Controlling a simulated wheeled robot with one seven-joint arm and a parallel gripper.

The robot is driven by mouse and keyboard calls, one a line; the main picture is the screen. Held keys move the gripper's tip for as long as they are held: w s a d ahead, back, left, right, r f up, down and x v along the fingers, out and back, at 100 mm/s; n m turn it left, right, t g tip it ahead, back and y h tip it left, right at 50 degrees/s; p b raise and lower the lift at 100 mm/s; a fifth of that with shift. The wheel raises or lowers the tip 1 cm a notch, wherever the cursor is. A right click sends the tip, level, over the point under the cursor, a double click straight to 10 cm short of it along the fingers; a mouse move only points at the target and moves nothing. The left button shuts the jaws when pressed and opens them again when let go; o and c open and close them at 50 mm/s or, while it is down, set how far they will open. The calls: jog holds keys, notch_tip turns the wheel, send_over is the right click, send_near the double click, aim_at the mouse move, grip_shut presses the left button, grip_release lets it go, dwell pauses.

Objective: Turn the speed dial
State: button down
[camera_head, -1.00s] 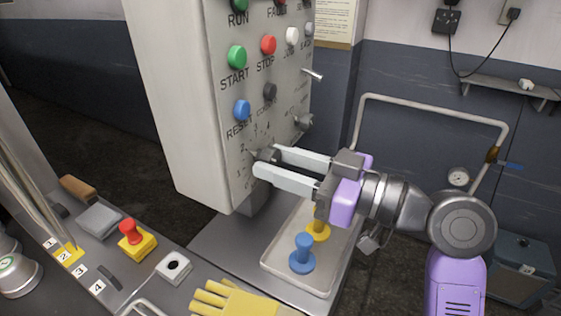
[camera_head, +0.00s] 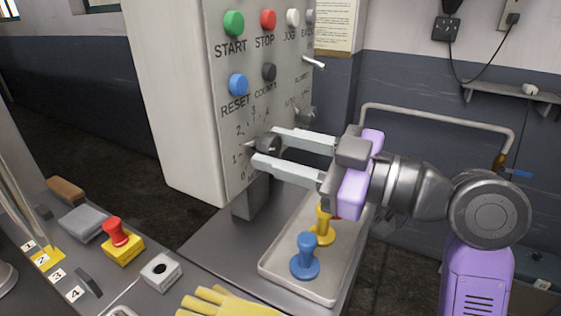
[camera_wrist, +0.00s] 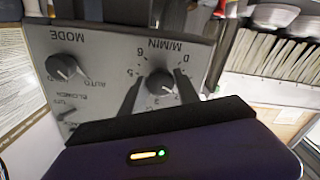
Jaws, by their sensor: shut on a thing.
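The speed dial (camera_head: 267,143) is a dark round knob low on the grey control panel, with a numbered scale around it. In the wrist view the dial (camera_wrist: 159,82) sits under the upside-down "M/MIN" label and has a pale pointer mark. My gripper (camera_head: 263,148) reaches in from the right with its two pale fingers on either side of the dial, shut on it. In the wrist view the dark fingers of my gripper (camera_wrist: 160,92) flank the knob. The exact number it points to is unclear.
The mode knob (camera_wrist: 62,66) is beside the speed dial. Above it are blue RESET (camera_head: 238,84), green START (camera_head: 233,23) and red STOP (camera_head: 267,20) buttons. Below, a tray (camera_head: 284,285) holds blue and yellow pieces. A red emergency button (camera_head: 116,232) and yellow glove (camera_head: 225,304) lie front left.

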jog(key=c, duration=0.9)
grip_release()
jog(key=v, duration=0.7)
jog(key=shift+s+d, duration=0.25)
jog(key=shift+d, duration=0.1)
